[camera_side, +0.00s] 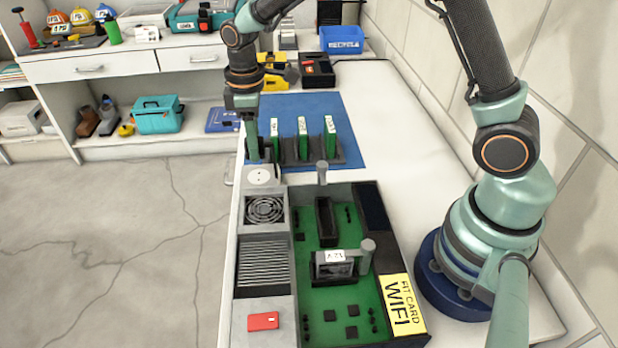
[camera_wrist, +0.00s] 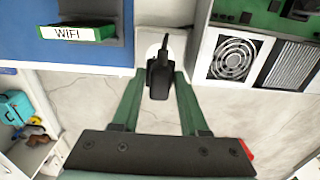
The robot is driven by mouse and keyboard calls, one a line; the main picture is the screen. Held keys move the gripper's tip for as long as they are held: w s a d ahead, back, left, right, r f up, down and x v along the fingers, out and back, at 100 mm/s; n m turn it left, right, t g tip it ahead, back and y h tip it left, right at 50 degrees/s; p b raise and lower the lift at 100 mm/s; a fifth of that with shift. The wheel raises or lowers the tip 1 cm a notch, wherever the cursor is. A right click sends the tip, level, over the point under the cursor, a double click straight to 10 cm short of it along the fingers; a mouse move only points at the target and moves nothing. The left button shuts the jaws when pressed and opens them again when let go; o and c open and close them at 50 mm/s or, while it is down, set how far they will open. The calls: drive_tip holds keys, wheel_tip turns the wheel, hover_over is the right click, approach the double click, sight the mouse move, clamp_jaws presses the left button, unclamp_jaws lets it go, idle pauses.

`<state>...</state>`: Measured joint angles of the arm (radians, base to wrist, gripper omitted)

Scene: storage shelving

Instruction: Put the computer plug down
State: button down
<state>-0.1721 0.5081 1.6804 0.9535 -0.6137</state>
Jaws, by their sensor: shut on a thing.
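My gripper (camera_side: 252,150) hangs over the left edge of the bench, with its green fingers pointing down. In the wrist view, its two fingers (camera_wrist: 158,85) close in on the black computer plug (camera_wrist: 160,78) from both sides and hold it. The plug's dark cord end points up in that picture. A white socket block (camera_side: 263,174) lies just in front of the gripper in the side view. The same block (camera_wrist: 147,48) shows behind the plug in the wrist view. I cannot tell whether the plug touches it. In the side view the plug is hard to make out.
An open computer case (camera_side: 312,300) with a green board, fan (camera_side: 265,209) and yellow WIFI label (camera_side: 402,304) lies in front. Labelled green cards (camera_side: 302,140) stand in a dark rack on a blue mat (camera_side: 348,112). Bare white bench (camera_side: 400,135) lies right of the mat.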

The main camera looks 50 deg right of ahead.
drive_tip(key=s+d+r, duration=0.5)
drive_tip(key=s+d, duration=0.3)
drive_tip(key=s+d+r, duration=0.5)
drive_tip(key=s+d, duration=0.2)
drive_tip(key=d, duration=0.1)
drive_tip(key=f, duration=1.9)
drive_tip(key=shift+s+d+f, duration=0.1)
drive_tip(key=shift+s+d, duration=0.05)
drive_tip(key=shift+d, duration=0.05)
drive_tip(key=shift+f, duration=0.6)
drive_tip(key=shift+c, duration=2.1)
unclamp_jaws()
